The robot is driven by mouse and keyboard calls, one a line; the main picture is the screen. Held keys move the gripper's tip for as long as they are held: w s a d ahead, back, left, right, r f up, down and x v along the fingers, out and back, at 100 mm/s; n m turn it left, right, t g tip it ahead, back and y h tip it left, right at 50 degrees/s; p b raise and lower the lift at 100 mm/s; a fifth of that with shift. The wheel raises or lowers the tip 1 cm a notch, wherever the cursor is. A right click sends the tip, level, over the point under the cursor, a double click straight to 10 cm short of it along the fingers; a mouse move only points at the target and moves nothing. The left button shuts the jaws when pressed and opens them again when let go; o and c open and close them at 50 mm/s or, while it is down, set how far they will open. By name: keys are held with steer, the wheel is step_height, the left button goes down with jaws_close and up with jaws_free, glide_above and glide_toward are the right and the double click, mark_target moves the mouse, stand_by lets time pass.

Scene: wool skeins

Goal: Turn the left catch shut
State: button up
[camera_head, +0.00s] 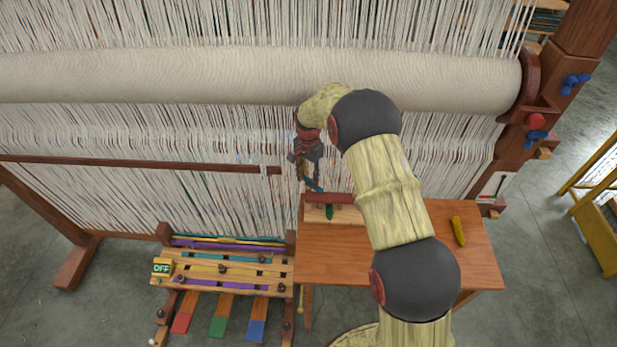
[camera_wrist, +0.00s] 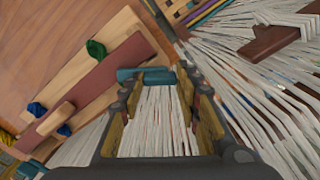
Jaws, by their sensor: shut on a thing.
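The left catch (camera_head: 313,185) is a small teal bar at the left end of a dark red strip (camera_head: 329,198) on a pale wooden box (camera_head: 317,213). It also shows in the wrist view (camera_wrist: 146,76), lying across the space between my fingertips, with one end by the strip. My gripper (camera_head: 309,173) comes down from above and is shut on this catch; in the wrist view its fingers (camera_wrist: 157,82) stand on either side of it. Another teal catch (camera_wrist: 30,169) shows at the strip's other end in the wrist view. My arm hides that end in the head view.
Green (camera_wrist: 95,49) and blue (camera_wrist: 37,109) skeins lie beside the strip. The box stands on a wooden table (camera_head: 335,262), against the loom's white warp threads (camera_head: 230,200). A yellow object (camera_head: 458,231) lies at the table's right. A pedal bench (camera_head: 215,270) stands left.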

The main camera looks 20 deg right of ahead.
mark_target(309, 178)
steer(key=m, duration=0.5)
steer(key=shift+w, duration=0.1)
stand_by(0.7)
steer(key=o, duration=1.2)
steer(key=shift+c, duration=0.2)
steer(key=shift+r, duration=0.1)
step_height(309, 178, up, 12)
